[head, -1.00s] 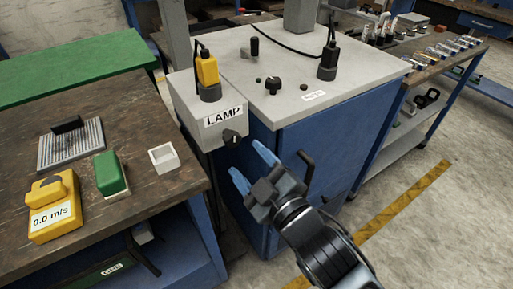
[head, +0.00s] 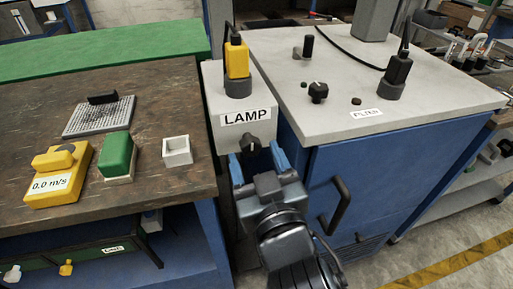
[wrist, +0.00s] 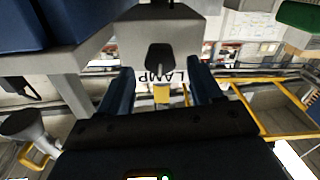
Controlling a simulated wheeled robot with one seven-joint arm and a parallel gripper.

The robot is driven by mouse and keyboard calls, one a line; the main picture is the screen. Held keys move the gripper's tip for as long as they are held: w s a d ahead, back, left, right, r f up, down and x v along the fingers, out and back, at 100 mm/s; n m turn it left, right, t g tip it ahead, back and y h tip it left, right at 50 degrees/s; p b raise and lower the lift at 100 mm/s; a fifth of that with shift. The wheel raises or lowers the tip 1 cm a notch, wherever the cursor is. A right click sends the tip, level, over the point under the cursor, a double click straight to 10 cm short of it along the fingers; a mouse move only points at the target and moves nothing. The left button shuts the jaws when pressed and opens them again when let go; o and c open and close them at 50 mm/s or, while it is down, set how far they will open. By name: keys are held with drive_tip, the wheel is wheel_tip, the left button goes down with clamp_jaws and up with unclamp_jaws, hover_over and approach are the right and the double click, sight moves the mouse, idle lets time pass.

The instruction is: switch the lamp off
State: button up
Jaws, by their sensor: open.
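The lamp box (head: 214,110) is a grey box with a label reading LAMP (head: 245,117). A yellow plug (head: 237,60) stands in a socket on top of the box. My gripper (head: 257,158) is open, with its blue fingers in front of the box, one on each side of the knob. In the wrist view the knob (wrist: 160,57) shows between the two fingers, and I see no finger touching it. I cannot tell how far the fingertips reach past it.
A grey-topped blue cabinet (head: 430,115) with knobs and a black plug (head: 397,72) stands close on the right, with a dark door handle (head: 342,203) on its front. A wooden bench (head: 180,105) on the left holds a yellow meter (head: 58,180) and a green block (head: 118,156).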

sight(250, 146)
drive_tip(key=shift+x, duration=1.15)
drive_tip(key=shift+a, duration=0.1)
drive_tip(key=shift+c, duration=0.5)
drive_tip(key=c, duration=1)
drive_tip(key=shift+o, duration=0.2)
drive_tip(key=shift+n+p, duration=0.35)
drive_tip(key=shift+n, duration=0.35)
drive_tip(key=o, duration=1.1)
drive_tip(key=shift+c, duration=0.2)
